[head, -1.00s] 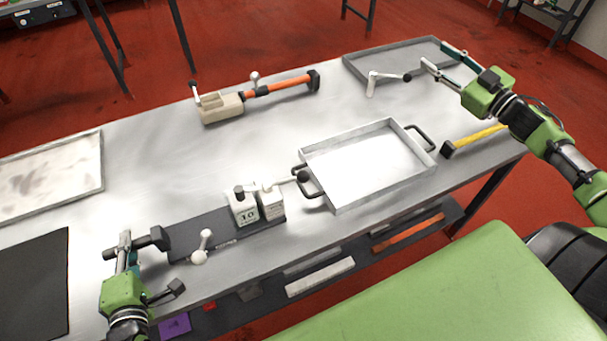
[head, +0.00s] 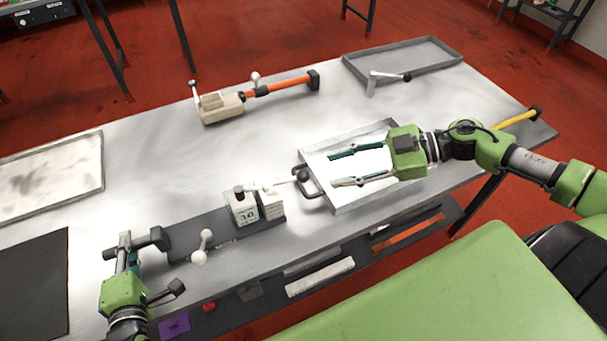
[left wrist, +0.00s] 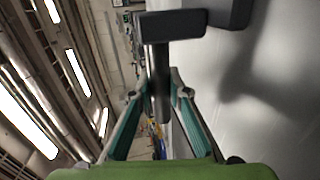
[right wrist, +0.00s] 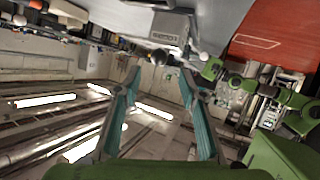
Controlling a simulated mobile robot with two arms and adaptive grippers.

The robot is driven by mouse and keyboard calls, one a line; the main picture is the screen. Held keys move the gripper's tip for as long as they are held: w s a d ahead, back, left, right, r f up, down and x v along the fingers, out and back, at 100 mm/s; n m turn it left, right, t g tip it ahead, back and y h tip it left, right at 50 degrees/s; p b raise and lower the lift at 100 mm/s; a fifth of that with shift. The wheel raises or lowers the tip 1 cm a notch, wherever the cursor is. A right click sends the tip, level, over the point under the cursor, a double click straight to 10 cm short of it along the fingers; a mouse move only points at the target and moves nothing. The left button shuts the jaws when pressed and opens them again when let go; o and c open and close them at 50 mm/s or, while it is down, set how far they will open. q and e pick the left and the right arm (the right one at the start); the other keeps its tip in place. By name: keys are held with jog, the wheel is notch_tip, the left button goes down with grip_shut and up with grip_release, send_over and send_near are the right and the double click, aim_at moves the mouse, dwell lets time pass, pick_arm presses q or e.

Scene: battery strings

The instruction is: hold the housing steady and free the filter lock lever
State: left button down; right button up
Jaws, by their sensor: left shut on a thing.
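The housing is a small pale block pair marked 10 (head: 243,209) on a dark base plate (head: 215,233). A pale lever with a dark ball knob (head: 303,174) reaches right from it, towards the tray handle. My left gripper (head: 128,245) is shut on a dark T-shaped handle (head: 152,240) at the plate's left end; the handle shows between the fingers in the left wrist view (left wrist: 160,75). My right gripper (head: 332,169) is open and empty over the tray, pointing left, fingertips apart from the knob. The right wrist view shows the knob (right wrist: 160,55) ahead of its fingers.
A metal tray (head: 345,205) with dark handles lies under my right gripper. A beige tool with an orange handle (head: 285,85), a loose crank (head: 385,76) and a grey tray (head: 405,70) lie at the back. The table's middle is clear.

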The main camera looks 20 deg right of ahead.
aim_at(309, 175)
jog(key=x, duration=0.9)
grip_shut()
